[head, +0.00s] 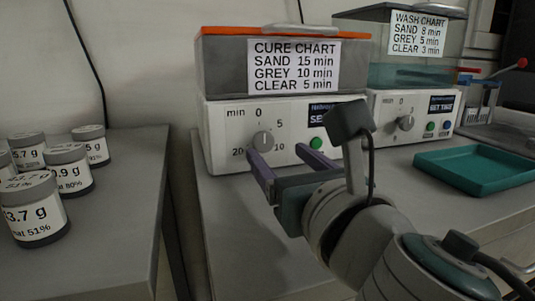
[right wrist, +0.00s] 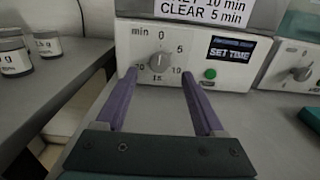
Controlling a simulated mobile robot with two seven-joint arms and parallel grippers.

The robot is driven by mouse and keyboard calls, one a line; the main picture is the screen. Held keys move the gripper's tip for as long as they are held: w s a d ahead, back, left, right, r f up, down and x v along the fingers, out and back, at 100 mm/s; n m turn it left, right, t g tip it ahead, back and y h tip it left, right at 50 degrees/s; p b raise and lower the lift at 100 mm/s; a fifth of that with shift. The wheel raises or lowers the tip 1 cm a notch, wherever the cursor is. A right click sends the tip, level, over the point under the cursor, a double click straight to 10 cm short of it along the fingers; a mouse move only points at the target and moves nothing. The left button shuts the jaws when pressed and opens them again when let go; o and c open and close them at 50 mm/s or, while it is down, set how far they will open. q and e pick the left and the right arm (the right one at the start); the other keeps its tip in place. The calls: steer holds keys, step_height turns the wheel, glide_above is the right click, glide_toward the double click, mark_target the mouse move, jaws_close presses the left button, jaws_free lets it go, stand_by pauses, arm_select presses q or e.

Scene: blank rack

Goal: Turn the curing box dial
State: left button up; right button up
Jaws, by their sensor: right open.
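The curing box (head: 225,115) is a white unit with a grey upper part and an orange lid edge, carrying a cure chart (head: 294,67). Its grey dial (head: 263,141) is on the left of the front panel, among marks 0, 5, 10 and 20. In the right wrist view the dial (right wrist: 160,62) has a light pointer line toward the upper right, between 0 and 5. My right gripper (head: 280,157) is open, its purple fingers (right wrist: 158,83) apart in front of the panel, the dial showing between them. No contact with the dial is visible. My left gripper is not in view.
A green button (head: 316,143) is right of the dial. The wash unit (head: 385,120) with its own dial (head: 405,123) stands to the right, behind a teal tray (head: 480,168). Labelled jars (head: 38,222) stand on the left table, across a gap. The bench front is clear.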

mark_target(265, 141)
steer(key=b+x, duration=0.1)
steer(key=x, duration=0.3)
steer(key=shift+w+a+f+b, duration=0.15)
steer(key=shift+w+a+b, duration=0.05)
steer(key=shift+w+b, duration=0.15)
steer(key=shift+w+a, duration=0.2)
steer(key=shift+w, duration=0.5)
steer(key=shift+c, duration=0.2)
jaws_close()
